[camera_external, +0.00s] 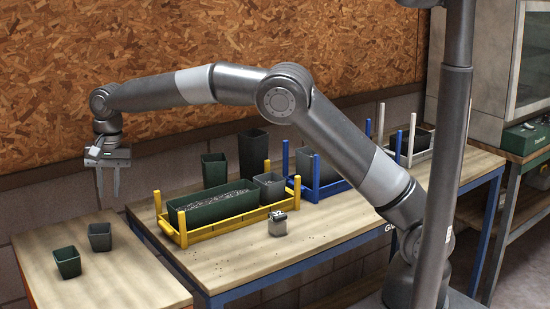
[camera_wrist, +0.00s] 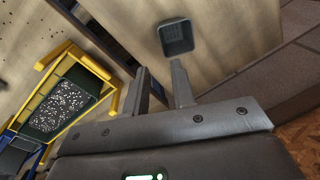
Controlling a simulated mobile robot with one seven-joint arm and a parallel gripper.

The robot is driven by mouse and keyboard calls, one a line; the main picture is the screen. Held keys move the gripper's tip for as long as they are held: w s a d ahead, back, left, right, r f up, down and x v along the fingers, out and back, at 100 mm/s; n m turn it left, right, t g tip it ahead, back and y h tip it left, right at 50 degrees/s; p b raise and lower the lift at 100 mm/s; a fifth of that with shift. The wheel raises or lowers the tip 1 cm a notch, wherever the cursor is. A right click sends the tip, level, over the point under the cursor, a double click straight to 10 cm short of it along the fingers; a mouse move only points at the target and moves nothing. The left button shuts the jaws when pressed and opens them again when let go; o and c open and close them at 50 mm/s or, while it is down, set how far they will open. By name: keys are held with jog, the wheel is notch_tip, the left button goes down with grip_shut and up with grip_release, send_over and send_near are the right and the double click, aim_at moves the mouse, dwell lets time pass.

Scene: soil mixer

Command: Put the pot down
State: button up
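Two small dark pots stand upright on the left wooden table, a nearer one (camera_external: 67,263) and a farther one (camera_external: 100,237). My gripper (camera_external: 108,195) hangs with its fingers pointing down, above and apart from the farther pot. Its two fingers are spread, and nothing shows between them. In the wrist view one square grey pot (camera_wrist: 176,38) stands on the table just beyond the fingertips of my gripper (camera_wrist: 160,76). I cannot tell for sure which of the two pots that is.
A yellow rack (camera_external: 158,204) holding a long green planter (camera_external: 215,205) of soil stands on the middle table. Taller dark pots (camera_external: 253,153) stand behind it, with a blue rack (camera_external: 312,190) to the right. A small grey item (camera_external: 278,227) sits in front. A gap separates the tables.

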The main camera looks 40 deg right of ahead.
jog(key=s+d+r+t, duration=0.15)
jog(key=d+r, duration=0.25)
jog(key=d, duration=0.6)
jog(key=s+d+r+n, duration=0.15)
jog(key=d+r, duration=0.35)
jog(key=d, duration=0.5)
jog(key=s+d+r+t, duration=0.15)
jog(key=d+r, duration=0.25)
jog(key=d, duration=0.6)
jog(key=s+d+n, duration=0.1)
jog(key=s+d, duration=1.1)
jog(key=s+d+f+n+t, duration=0.1)
jog(key=s+d+f, duration=0.2)
jog(key=s, duration=0.3)
jog(key=s+d+f+n+t+h, duration=0.1)
jog(key=s+d+f, duration=0.2)
jog(key=s, duration=0.3)
jog(key=shift+s+d, duration=0.15)
jog(key=shift+d, duration=0.55)
jog(key=shift+o, duration=0.3)
